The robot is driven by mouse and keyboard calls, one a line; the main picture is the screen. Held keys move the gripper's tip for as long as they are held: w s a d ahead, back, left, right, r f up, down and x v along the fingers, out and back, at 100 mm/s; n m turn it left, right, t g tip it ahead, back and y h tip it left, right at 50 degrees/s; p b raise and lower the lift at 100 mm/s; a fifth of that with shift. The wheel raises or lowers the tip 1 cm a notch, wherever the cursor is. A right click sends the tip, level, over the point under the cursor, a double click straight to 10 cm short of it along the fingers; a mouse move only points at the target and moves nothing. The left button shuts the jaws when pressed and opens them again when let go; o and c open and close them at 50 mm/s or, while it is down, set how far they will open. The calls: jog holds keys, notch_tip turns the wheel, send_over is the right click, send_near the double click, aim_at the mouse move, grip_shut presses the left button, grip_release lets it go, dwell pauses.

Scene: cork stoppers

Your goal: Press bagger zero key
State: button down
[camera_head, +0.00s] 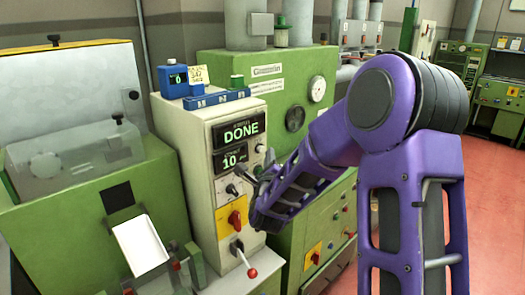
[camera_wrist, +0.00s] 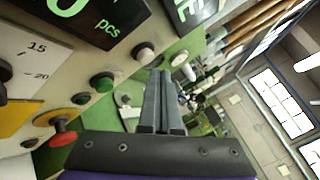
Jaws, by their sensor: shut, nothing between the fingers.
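The bagger (camera_head: 203,115) is a cream cabinet with two dark displays, one reading DONE (camera_head: 240,131) and one reading 10 (camera_head: 231,159). No label tells me which is the zero key. My gripper (camera_head: 263,166) is shut and empty at the right side of the panel, beside the lower display. In the wrist view my fingertips (camera_wrist: 160,74) appear close to the pale button; I cannot tell whether they touch. My gripper hides part of the panel's right edge.
A red rotary switch (camera_head: 235,218) on a yellow plate and a red-knobbed lever (camera_head: 246,262) sit lower on the panel. A blue bottle (camera_head: 174,80) and a blue box (camera_head: 216,99) stand on top. Green machines flank the cabinet. Red floor (camera_head: 490,200) is clear at right.

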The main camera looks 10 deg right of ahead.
jog(key=shift+w+a+f+b, duration=0.1)
jog(key=shift+w+b, duration=0.05)
jog(key=shift+b, duration=0.15)
jog(key=shift+w+a, duration=0.15)
jog(key=shift+w, duration=0.05)
dwell(0.3)
jog(key=shift+w+a+b, duration=0.3)
jog(key=shift+w+b, duration=0.05)
jog(key=shift+b, duration=0.3)
dwell(0.5)
jog(key=shift+s+d, duration=0.1)
jog(key=shift+d, duration=0.05)
jog(key=shift+s+d+b, duration=0.4)
jog(key=shift+s+b, duration=0.05)
jog(key=shift+s, duration=0.15)
jog(key=shift+s+d+b, duration=0.4)
jog(key=shift+s+d, duration=0.35)
jog(key=shift+s, duration=0.25)
jog(key=shift+s+d+b, duration=0.35)
jog(key=shift+s+d, duration=0.35)
jog(key=shift+s, duration=0.3)
